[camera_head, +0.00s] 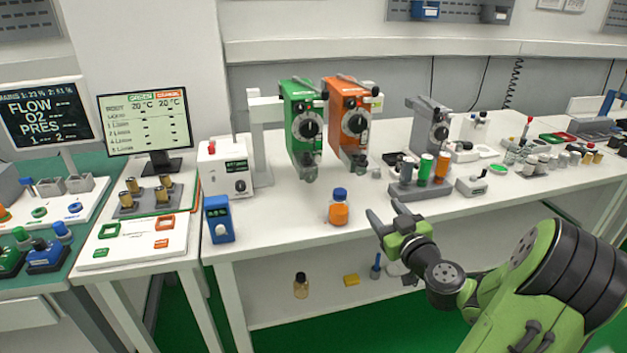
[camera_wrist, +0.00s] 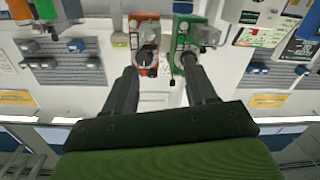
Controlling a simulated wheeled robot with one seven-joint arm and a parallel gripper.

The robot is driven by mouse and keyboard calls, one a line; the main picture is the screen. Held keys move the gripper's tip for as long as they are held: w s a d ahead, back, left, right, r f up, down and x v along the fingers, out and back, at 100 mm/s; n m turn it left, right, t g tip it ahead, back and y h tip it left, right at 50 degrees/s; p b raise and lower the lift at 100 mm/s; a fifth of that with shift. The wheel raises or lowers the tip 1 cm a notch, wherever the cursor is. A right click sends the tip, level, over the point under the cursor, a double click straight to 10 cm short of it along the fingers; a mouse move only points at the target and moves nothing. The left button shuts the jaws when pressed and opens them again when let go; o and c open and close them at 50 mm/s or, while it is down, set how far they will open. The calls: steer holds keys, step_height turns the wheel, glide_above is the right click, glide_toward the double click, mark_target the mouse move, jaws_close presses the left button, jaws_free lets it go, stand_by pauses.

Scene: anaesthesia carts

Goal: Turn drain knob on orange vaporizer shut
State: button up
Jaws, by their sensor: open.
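The orange vaporizer (camera_head: 338,92) hangs on a white stand beside the green vaporizer (camera_head: 297,92). It has a black-and-silver dial (camera_head: 356,123) on its front and a grey fitting (camera_head: 360,161) at its lower end. The drain knob is too small to make out, so its position cannot be told. My gripper (camera_head: 385,212) is open and empty, in front of the bench edge, below and right of the orange vaporizer. In the wrist view the orange vaporizer (camera_wrist: 148,28) lies beyond the left finger and the green vaporizer (camera_wrist: 187,22) beyond the right finger, both apart from my gripper (camera_wrist: 161,76).
An orange bottle with a blue cap (camera_head: 339,212) stands near the bench's front edge, left of my gripper. A blue meter (camera_head: 219,220) stands farther left. A grey vaporizer (camera_head: 430,120) and a rack of cylinders (camera_head: 420,190) stand right. Bench space before the vaporizers is mostly clear.

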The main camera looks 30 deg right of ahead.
mark_target(362, 172)
steer(key=shift+m+h, duration=0.3)
steer(key=shift+h, duration=0.2)
steer(key=p+x, duration=0.1)
steer(key=x, duration=0.4)
steer(key=p+x, duration=0.2)
steer(key=x, duration=0.3)
steer(key=d+p+x, duration=0.1)
steer(key=x, duration=0.4)
steer(key=shift+w+d+r+p, duration=0.1)
steer(key=shift+d+r+p, duration=0.05)
steer(key=shift+r+p, duration=0.15)
steer(key=shift+c, duration=0.5)
